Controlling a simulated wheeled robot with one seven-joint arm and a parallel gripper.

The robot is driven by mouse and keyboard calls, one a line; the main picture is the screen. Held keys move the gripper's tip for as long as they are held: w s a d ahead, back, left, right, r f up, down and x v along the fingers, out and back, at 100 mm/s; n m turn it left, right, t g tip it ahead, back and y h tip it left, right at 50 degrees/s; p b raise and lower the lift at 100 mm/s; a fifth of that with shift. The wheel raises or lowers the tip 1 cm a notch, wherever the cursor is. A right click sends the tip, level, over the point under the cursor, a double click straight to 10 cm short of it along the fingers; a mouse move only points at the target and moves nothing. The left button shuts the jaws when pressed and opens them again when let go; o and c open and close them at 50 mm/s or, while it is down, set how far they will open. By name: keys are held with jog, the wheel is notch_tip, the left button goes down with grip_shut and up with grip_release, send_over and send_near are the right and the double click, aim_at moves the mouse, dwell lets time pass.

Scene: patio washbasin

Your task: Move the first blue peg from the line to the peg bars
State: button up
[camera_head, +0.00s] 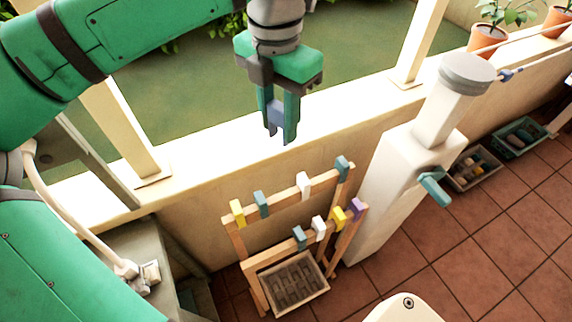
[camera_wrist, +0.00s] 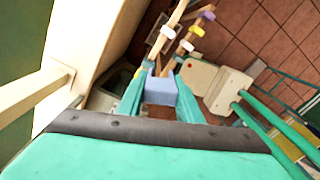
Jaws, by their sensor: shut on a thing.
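My gripper (camera_head: 278,138) is shut on a blue peg (camera_head: 273,117), held high above and behind the wooden peg bars. In the wrist view the blue peg (camera_wrist: 161,90) sits between my two fingers. The peg bars (camera_head: 282,196) stand on the floor below, against the low wall. The rear bar carries yellow, blue and white pegs, with a blue one at its right end. The front bar carries blue, white, yellow and purple pegs. The line (camera_head: 546,61) runs at the upper right, with something blue (camera_head: 509,75) on it.
A slatted grey crate (camera_head: 318,290) sits under the peg bars. A white washbasin pillar (camera_head: 385,190) with a teal tap (camera_head: 434,187) stands to their right. Potted plants (camera_head: 487,40) stand on the wall. Bins (camera_head: 519,138) lie on the tiled floor at right.

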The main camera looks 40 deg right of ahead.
aim_at(282, 195)
jog(key=shift+w+d+f+m, duration=0.15)
jog(key=shift+f+m, duration=0.6)
jog(key=shift+f, duration=3.8)
jog(key=shift+w+d+f+m, duration=0.15)
jog(key=shift+f+m, duration=0.65)
jog(key=shift+f, duration=3.75)
jog(key=shift+w+d+f+m, duration=0.15)
jog(key=shift+f+m, duration=0.6)
jog(key=shift+f, duration=3.8)
jog(key=shift+s, duration=0.1)
jog(key=o, duration=1.1)
jog(key=shift+r, duration=4)
